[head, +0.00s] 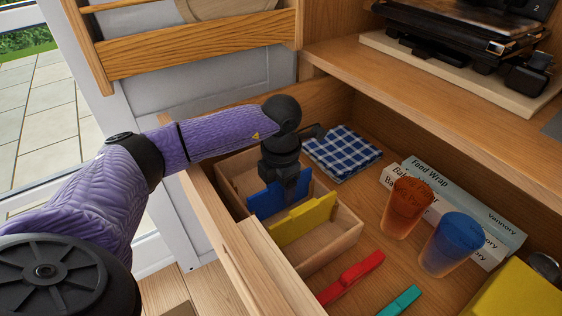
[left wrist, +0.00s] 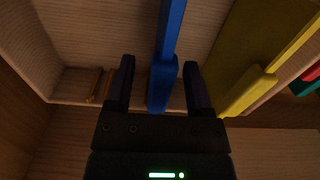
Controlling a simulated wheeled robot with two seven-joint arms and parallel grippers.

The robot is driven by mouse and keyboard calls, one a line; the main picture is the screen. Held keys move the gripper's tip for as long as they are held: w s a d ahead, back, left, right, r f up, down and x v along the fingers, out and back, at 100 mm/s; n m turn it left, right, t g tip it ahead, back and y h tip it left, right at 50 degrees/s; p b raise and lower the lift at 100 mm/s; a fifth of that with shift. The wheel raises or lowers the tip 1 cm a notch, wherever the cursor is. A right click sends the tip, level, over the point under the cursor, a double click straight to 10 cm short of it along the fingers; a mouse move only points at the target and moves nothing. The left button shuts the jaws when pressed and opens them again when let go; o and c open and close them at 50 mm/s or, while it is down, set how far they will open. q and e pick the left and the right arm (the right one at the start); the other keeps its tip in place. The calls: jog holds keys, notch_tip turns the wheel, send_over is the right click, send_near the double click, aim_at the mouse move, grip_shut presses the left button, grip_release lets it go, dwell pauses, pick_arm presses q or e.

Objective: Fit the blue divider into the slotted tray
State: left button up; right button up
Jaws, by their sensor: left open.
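The slotted tray (head: 343,237) is a light wooden box in the open drawer. The blue divider (head: 265,203) stands upright inside it, left of the yellow divider (head: 302,220), which also stands in the tray. My left gripper (head: 290,190) reaches down over the tray at the blue divider. In the left wrist view the blue divider (left wrist: 170,40) has its tab between the two open fingers of my left gripper (left wrist: 158,85), nearer the right finger, with a gap to the left one. Whether its lower edge is fully in a slot is hidden. My right gripper is not in view.
A blue checked cloth (head: 343,153), orange cup (head: 407,207), blue cup (head: 452,243) and food wrap boxes (head: 465,205) lie beyond and right of the tray. Red (head: 350,278) and teal (head: 400,301) clips lie in front. The drawer's side wall (head: 215,225) rises close on the left.

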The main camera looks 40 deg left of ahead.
pick_arm(q)
notch_tip(320, 180, up, 9)
jog(key=p, duration=0.4)
jog(key=shift+r, duration=0.4)
jog(key=shift+f, duration=0.1)
